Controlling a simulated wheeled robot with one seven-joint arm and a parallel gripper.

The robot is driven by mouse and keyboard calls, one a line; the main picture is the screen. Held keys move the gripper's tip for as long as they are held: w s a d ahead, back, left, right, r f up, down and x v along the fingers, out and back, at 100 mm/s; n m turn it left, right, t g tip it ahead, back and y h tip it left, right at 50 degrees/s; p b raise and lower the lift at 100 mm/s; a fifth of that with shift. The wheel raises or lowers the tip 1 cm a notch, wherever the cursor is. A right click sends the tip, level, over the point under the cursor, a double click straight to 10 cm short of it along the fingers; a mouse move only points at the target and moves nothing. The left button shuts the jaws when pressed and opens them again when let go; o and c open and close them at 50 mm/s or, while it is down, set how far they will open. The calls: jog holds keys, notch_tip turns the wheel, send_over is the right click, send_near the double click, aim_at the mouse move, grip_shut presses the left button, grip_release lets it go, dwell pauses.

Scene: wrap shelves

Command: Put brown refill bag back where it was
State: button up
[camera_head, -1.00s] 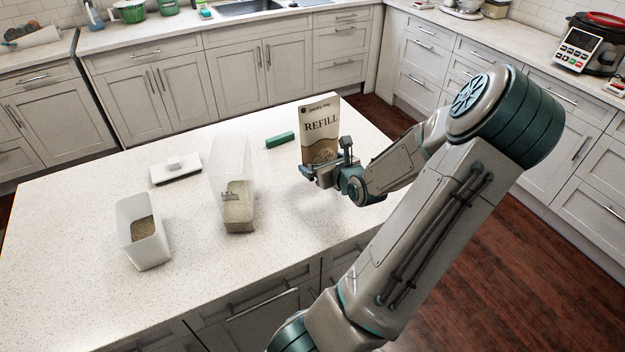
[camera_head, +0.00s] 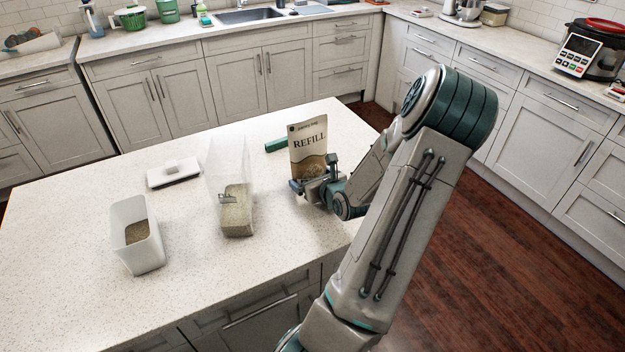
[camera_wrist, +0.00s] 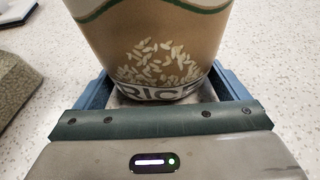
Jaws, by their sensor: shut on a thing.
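The brown refill bag (camera_head: 308,150) stands upright in my gripper (camera_head: 312,186), with "REFILL" on its front. My gripper is shut on its lower part, low over the right side of the island counter. In the wrist view the bag's brown lower front (camera_wrist: 155,50) shows rice grains and the word "RICE" between the two blue fingers (camera_wrist: 160,92). The bag's bottom edge is partly hidden, so I cannot tell whether it touches the counter.
A tall clear container (camera_head: 238,205) with grain stands left of the bag. A white open bin (camera_head: 138,255) with grain stands farther left. A white lid (camera_head: 173,174) lies behind them. A green block (camera_head: 276,145) lies just behind and left of the bag. The front right counter is clear.

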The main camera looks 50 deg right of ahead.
jog(key=shift+f, duration=0.1)
jog(key=o, duration=0.9)
jog(key=shift+s+r, duration=0.3)
jog(key=p+v, duration=0.3)
jog(key=v, duration=0.8)
jog(key=shift+s+a, duration=0.1)
jog(key=shift+s, duration=0.05)
